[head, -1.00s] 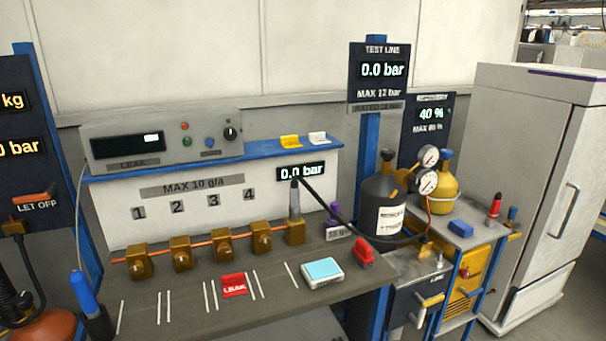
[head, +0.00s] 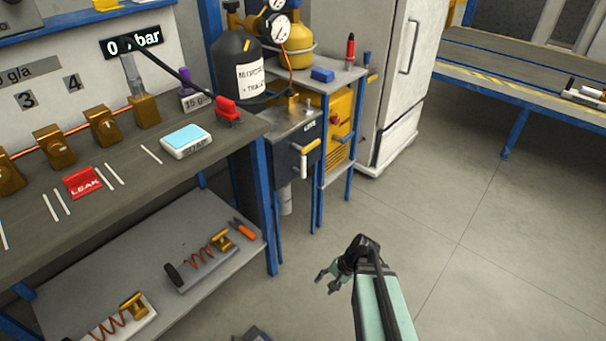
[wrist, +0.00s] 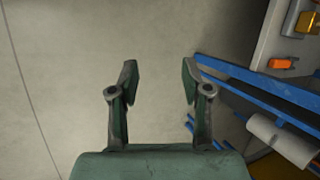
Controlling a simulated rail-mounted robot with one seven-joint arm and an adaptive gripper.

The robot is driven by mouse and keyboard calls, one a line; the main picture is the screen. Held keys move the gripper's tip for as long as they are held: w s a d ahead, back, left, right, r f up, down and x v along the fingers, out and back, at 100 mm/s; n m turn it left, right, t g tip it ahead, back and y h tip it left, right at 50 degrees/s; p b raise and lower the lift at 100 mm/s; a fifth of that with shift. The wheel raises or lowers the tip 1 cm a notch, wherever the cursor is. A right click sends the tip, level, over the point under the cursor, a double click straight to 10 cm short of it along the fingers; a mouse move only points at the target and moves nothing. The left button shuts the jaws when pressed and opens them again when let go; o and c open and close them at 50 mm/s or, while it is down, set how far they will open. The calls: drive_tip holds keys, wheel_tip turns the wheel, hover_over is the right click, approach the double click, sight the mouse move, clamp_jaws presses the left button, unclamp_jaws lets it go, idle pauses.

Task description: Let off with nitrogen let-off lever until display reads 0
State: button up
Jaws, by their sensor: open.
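My gripper (head: 325,283) is open and empty over the bare floor, right of the bench, in the head view. In the wrist view my gripper (wrist: 160,78) has its fingers apart with only floor between them. A red lever (head: 228,112) sits at the bench's right end, well away from my gripper; I cannot tell whether it is the nitrogen let-off lever. A dark cylinder (head: 237,65) with a white label, possibly the nitrogen one, stands behind the red lever.
The bench (head: 190,172) carries brass valves, a scale (head: 186,141) and a red LEAK tag (head: 83,182). Its lower shelf (head: 190,232) holds copper coil parts and an orange-handled tool (head: 243,229). A yellow-handled unit (head: 300,160) and cabinet (head: 400,90) stand behind. The floor at right is clear.

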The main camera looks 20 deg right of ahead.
sight(305, 160)
drive_tip(key=w+d+r+m+t+y+b, duration=0.1)
drive_tip(key=w+d+r+m+t+b, duration=0.25)
drive_tip(key=w+r, duration=0.3)
drive_tip(key=w+d+r+m+t+y+b, duration=0.1)
drive_tip(key=w+d+r+m+t+b, duration=0.3)
drive_tip(key=w, duration=0.4)
drive_tip(key=w+d+r+m+t+y, duration=0.1)
drive_tip(key=w+d+r+m+t, duration=0.15)
drive_tip(key=r+m, duration=0.45)
drive_tip(key=w+d+r+m+t+y, duration=0.1)
drive_tip(key=w+r+m+t, duration=0.4)
drive_tip(key=r, duration=0.4)
drive_tip(key=shift+m+g, duration=0.25)
drive_tip(key=shift+g, duration=0.45)
drive_tip(key=b+x, duration=0.1)
drive_tip(key=x, duration=0.4)
drive_tip(key=b+x, duration=0.1)
drive_tip(key=x, duration=0.4)
drive_tip(key=a+b+x, duration=0.1)
drive_tip(key=x, duration=0.4)
clamp_jaws()
